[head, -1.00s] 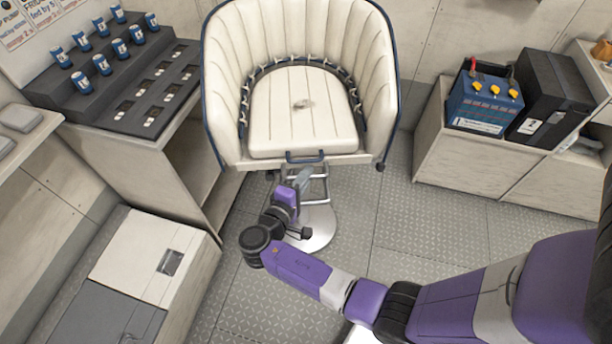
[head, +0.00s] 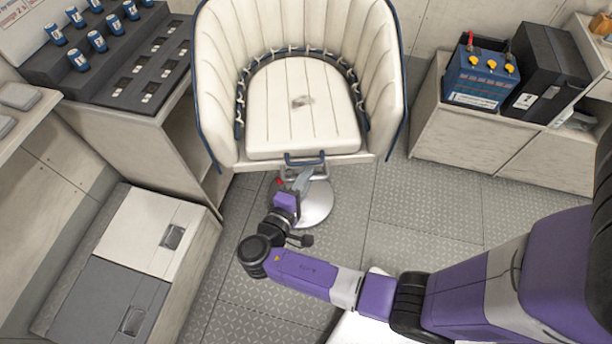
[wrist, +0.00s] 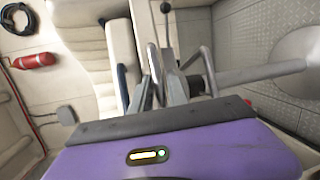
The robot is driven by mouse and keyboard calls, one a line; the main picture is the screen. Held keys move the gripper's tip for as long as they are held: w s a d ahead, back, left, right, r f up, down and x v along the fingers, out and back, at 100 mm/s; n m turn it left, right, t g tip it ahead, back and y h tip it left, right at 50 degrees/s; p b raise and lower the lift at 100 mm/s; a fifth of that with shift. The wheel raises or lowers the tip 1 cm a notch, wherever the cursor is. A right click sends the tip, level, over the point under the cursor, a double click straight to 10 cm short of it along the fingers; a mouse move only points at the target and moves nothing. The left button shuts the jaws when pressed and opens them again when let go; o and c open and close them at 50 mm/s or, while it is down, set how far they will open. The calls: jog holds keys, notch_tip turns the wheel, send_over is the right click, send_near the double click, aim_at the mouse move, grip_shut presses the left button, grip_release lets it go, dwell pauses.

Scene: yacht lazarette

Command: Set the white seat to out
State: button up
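The white seat (head: 300,112) is a cream padded tub chair with dark blue trim, at the top middle of the head view. A dark blue handle (head: 305,159) sits on its front edge. The seat stands over a round metal pedestal base (head: 316,205), with its front reaching towards me. My gripper (head: 299,179) is just below the handle, at the seat's underside. The wrist view shows the grey fingers (wrist: 178,88) among metal bars by the seat's front. Whether they are closed on a bar is unclear.
A dark stepped rack with blue cans (head: 98,42) stands on the left counter. A low locker with a white lid (head: 148,230) is at lower left. A blue battery (head: 480,78) and a black case (head: 545,75) sit on the right bench. The tread-plate floor (head: 420,205) between is clear.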

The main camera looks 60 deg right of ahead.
jog(key=shift+o, duration=0.8)
jog(key=b+v, duration=0.1)
jog(key=v, duration=0.7)
jog(key=shift+b, duration=0.3)
jog(key=shift+w+d, duration=0.1)
jog(key=shift+w, duration=0.1)
